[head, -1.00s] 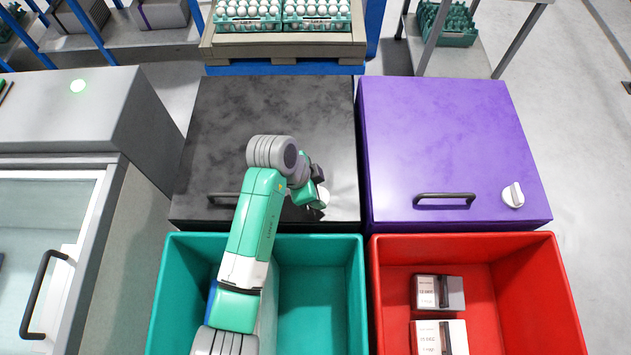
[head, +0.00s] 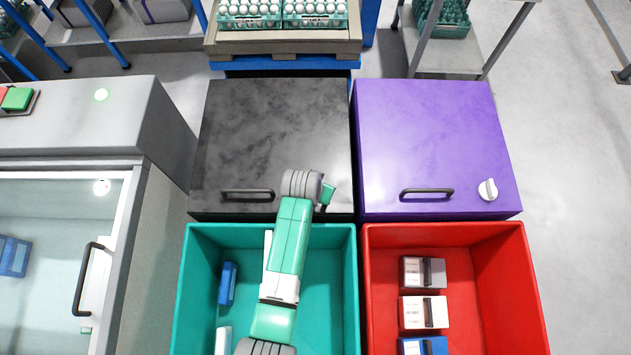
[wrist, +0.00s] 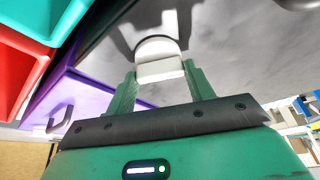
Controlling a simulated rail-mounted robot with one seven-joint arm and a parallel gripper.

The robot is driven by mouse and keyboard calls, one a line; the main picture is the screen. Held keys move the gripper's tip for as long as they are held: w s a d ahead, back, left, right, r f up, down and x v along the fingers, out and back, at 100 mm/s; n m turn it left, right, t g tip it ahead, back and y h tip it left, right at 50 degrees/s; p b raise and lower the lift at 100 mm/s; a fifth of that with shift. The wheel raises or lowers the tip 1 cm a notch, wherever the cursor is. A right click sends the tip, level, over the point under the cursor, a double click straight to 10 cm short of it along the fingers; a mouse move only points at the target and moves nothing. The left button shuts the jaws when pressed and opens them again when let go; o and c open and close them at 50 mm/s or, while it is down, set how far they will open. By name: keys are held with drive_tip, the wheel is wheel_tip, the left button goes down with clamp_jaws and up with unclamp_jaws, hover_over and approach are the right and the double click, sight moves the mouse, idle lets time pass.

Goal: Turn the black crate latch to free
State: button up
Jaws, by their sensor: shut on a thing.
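The black crate (head: 275,135) stands behind the teal bin with its lid down. Its dark handle (head: 247,195) lies along the front of the lid. In the wrist view the white latch knob (wrist: 160,62) sits between the two green fingers of my gripper (wrist: 160,85), which is shut on it. In the head view my arm covers the latch, so its turn angle cannot be seen there.
A purple crate (head: 430,130) with a handle and a white latch (head: 488,189) stands close on the right. A teal bin (head: 345,240) and a red bin (head: 510,240) with boxes stand in front. A grey cabinet (head: 80,115) is on the left.

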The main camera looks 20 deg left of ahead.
drive_tip(key=shift+d+n+y+p, duration=0.15)
drive_tip(key=shift+n+y+p, duration=0.7)
drive_tip(key=shift+n, duration=1.35)
drive_tip(key=o, duration=1)
drive_tip(key=shift+r, duration=0.1)
drive_tip(key=p+v, duration=0.3)
drive_tip(key=v, duration=0.4)
drive_tip(key=shift+d+r, duration=0.1)
drive_tip(key=shift+r, duration=0.25)
